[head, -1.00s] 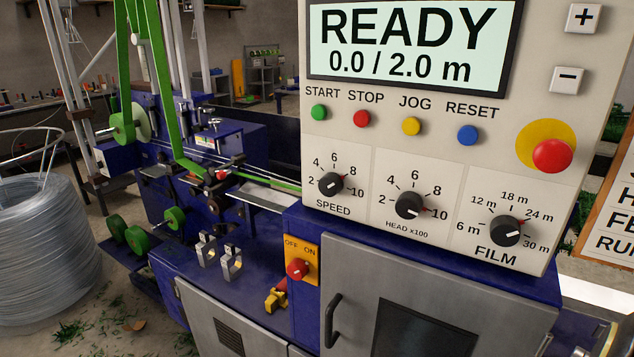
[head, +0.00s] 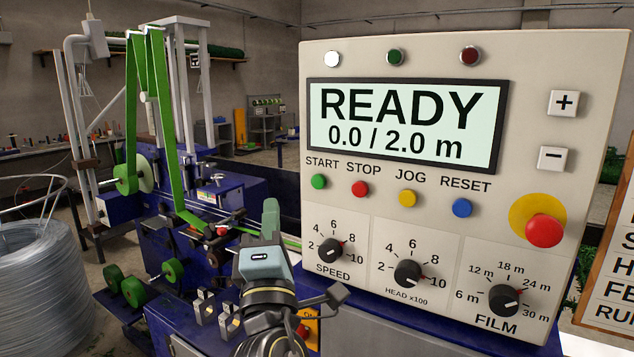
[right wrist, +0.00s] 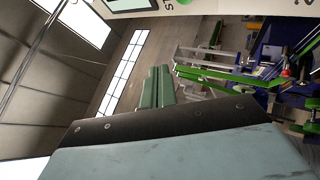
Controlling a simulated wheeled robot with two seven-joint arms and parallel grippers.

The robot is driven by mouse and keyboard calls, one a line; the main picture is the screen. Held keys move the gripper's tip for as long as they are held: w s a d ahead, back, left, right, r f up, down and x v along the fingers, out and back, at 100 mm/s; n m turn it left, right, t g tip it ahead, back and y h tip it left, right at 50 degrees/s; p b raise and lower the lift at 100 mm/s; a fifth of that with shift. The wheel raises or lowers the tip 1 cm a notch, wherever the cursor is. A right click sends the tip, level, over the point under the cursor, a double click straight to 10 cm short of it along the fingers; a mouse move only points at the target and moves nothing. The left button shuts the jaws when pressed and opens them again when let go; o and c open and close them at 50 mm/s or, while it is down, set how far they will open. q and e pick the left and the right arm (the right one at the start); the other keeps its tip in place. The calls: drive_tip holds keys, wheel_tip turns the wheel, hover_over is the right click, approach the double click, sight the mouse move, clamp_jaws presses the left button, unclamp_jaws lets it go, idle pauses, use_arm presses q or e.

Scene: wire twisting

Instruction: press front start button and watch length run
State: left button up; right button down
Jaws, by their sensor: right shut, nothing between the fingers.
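The control panel (head: 450,60) stands upright at the right of the head view. Its display (head: 405,122) reads READY and 0.0 / 2.0 m. The green START button (head: 319,182) is at the left of the button row, beside the red STOP button (head: 360,189). My right gripper (head: 271,212) is raised left of and below START, apart from the panel in the picture. It is shut and empty, and its fingers also show in the right wrist view (right wrist: 158,88). My left gripper is not in view.
A red emergency knob (head: 545,231) sits right of the yellow JOG (head: 407,198) and blue RESET (head: 462,207) buttons. Dials line the panel below. The machine with green strip (head: 170,90) stands at left, beside a wire coil (head: 45,275).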

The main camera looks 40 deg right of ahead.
sight(318, 181)
drive_tip(key=shift+s+d+r+h, duration=0.15)
drive_tip(key=shift+s+r+h, duration=0.2)
drive_tip(key=shift+r, duration=0.2)
drive_tip(key=shift+d, duration=0.1)
drive_tip(key=shift+w+d+p, duration=0.1)
drive_tip(key=shift+w+d, duration=0.45)
drive_tip(key=shift+d, duration=0.75)
drive_tip(key=shift+w+d+p, duration=0.15)
drive_tip(key=shift+w+d, duration=0.45)
drive_tip(key=shift+d, duration=0.75)
drive_tip(key=shift+w+d+p, duration=0.1)
drive_tip(key=shift+w+d, duration=0.45)
drive_tip(key=shift+d, duration=0.75)
drive_tip(key=shift+d, duration=0.1)
drive_tip(key=shift+w+d, duration=0.15)
drive_tip(key=shift+d, duration=0.15)
drive_tip(key=shift+w+d, duration=0.15)
drive_tip(key=shift+d, duration=0.25)
drive_tip(key=shift+s+a, duration=0.35)
drive_tip(key=shift+a, duration=0.4)
